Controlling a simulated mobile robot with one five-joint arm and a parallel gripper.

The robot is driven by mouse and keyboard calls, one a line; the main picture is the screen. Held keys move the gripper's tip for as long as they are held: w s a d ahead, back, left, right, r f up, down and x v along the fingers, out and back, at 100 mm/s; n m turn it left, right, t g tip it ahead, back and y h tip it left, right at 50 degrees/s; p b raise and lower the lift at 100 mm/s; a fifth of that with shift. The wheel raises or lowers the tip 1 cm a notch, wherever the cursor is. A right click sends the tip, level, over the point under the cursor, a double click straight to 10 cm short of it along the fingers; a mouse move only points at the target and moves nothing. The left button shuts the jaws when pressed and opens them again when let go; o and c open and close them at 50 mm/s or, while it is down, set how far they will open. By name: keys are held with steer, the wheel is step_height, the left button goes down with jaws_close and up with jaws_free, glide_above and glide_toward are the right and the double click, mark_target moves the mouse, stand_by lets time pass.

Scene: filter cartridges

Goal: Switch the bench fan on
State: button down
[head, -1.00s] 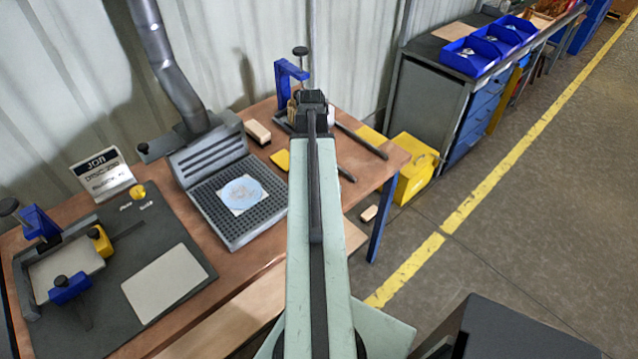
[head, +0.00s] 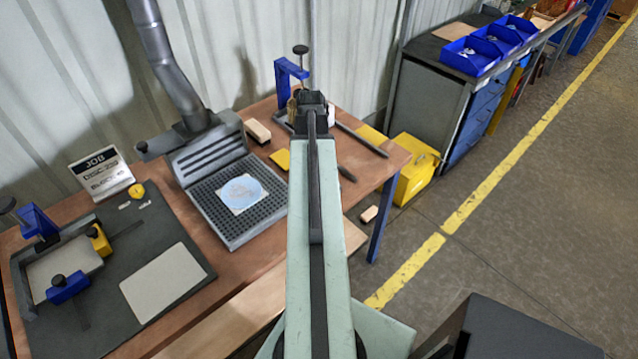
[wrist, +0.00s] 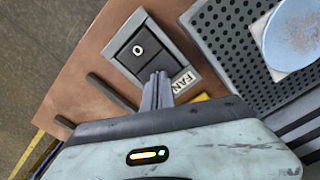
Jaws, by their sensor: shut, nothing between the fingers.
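The fan switch (wrist: 128,62) is a black rocker in a grey plate on the bench, and a white "0" shows on one half. A white label reading "FAN" (wrist: 185,80) is on the plate beside it. My gripper (wrist: 158,76) is shut and empty, with its tips over the rocker's edge near the label. I cannot tell if they touch it. In the head view my gripper (head: 309,98) hides the switch. A slotted hood (head: 205,150) with a grey duct stands at the back of the perforated grid (head: 222,222).
A white and blue round piece (head: 243,194) lies on the grid. A blue clamp post (head: 290,72) stands close behind my gripper. A fixture with clamps sits on the dark mat (head: 150,230) at left.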

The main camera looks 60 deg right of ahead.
steer(key=shift+f+b, duration=0.6)
steer(key=shift+f, duration=0.1)
step_height(320, 180, up, 7)
steer(key=p, duration=0.7)
steer(key=shift+r, duration=0.15)
stand_by(0.4)
